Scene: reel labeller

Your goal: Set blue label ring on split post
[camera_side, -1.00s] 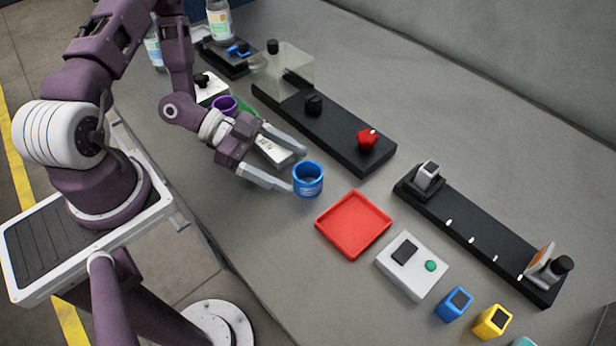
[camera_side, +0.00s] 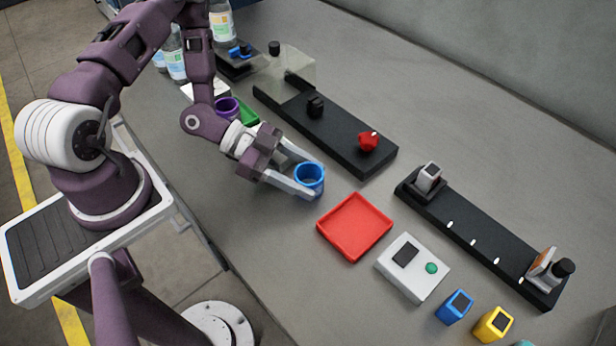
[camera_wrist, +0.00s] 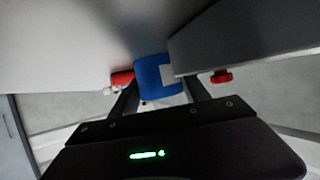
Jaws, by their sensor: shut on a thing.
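The blue label ring (camera_side: 310,186) is on the grey bench, left of the red tray, with its open end up. My gripper (camera_side: 312,180) is shut on it, one finger on each side. In the wrist view the ring (camera_wrist: 153,80) sits between the two fingers (camera_wrist: 158,90). A long black base (camera_side: 345,150) behind it carries a small black post (camera_side: 315,106) and a red knob (camera_side: 368,141). I cannot tell which part is the split post.
The red tray (camera_side: 325,228) and a white control box (camera_side: 408,283) with a green button lie to the right. A second black rail (camera_side: 480,237) stands beyond. A purple ring (camera_side: 228,108) and bottles (camera_side: 222,28) are at the left. Bench between the bases is clear.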

